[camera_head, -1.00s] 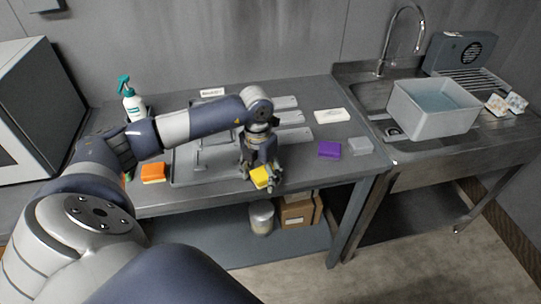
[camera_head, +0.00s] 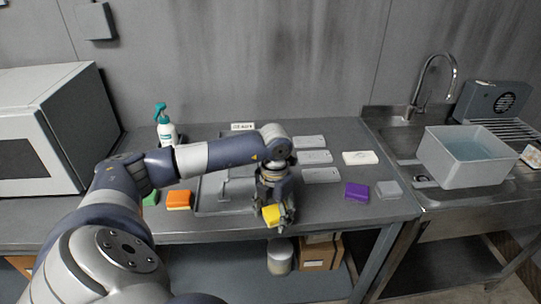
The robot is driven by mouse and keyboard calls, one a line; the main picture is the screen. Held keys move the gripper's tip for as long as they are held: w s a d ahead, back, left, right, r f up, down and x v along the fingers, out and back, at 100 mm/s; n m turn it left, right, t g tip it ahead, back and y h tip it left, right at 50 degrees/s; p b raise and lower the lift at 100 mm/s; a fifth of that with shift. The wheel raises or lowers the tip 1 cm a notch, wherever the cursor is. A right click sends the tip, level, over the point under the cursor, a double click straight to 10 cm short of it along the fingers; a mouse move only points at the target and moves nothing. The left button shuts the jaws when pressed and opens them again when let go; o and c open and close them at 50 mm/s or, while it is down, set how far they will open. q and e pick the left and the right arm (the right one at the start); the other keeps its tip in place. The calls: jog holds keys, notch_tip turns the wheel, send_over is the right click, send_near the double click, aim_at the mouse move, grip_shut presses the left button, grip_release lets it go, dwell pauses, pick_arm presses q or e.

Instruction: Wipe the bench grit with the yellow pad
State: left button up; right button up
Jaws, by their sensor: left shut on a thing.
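My left gripper (camera_head: 275,212) points down over the front edge of the grey bench (camera_head: 340,212). It is shut on the yellow pad (camera_head: 271,215), which shows low between the fingers. I cannot tell whether the pad touches the bench. No grit can be made out on the bench at this size. My right gripper is not in view.
An orange pad (camera_head: 179,199) and a green one (camera_head: 151,198) lie left of the grey tray (camera_head: 206,208). A purple pad (camera_head: 356,191) and a grey pad (camera_head: 388,189) lie right. A spray bottle (camera_head: 167,130) stands behind; a water tub (camera_head: 439,168) sits at the sink.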

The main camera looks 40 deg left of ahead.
aim_at(295, 205)
pick_arm(q)
jog(key=shift+w+a+r+t, duration=0.15)
jog(key=shift+w+a+r, duration=0.05)
jog(key=shift+w, duration=0.3)
jog(key=shift+w+a+r+t, duration=0.15)
jog(key=shift+w+r, duration=0.05)
jog(key=shift+w, duration=0.3)
jog(key=shift+c, duration=0.2)
jog(key=shift+w+d, duration=0.45)
jog(key=shift+w, duration=0.15)
jog(key=w, duration=0.1)
jog(key=w+d, duration=0.1)
jog(key=w, duration=0.1)
jog(key=shift+w+d+f, duration=0.1)
jog(key=shift+d+f, duration=0.25)
jog(key=shift+d, duration=0.05)
jog(key=shift+c, duration=0.4)
jog(key=shift+w+f, duration=0.2)
jog(key=shift+w, duration=0.05)
jog(key=shift+s+b, duration=0.1)
jog(key=shift+b, duration=0.2)
jog(key=shift+c, duration=0.2)
jog(key=shift+d, duration=0.6)
jog(key=shift+w+d, duration=0.6)
jog(key=shift+w, duration=0.05)
jog(key=shift+w+d, duration=0.3)
jog(key=shift+d, duration=0.05)
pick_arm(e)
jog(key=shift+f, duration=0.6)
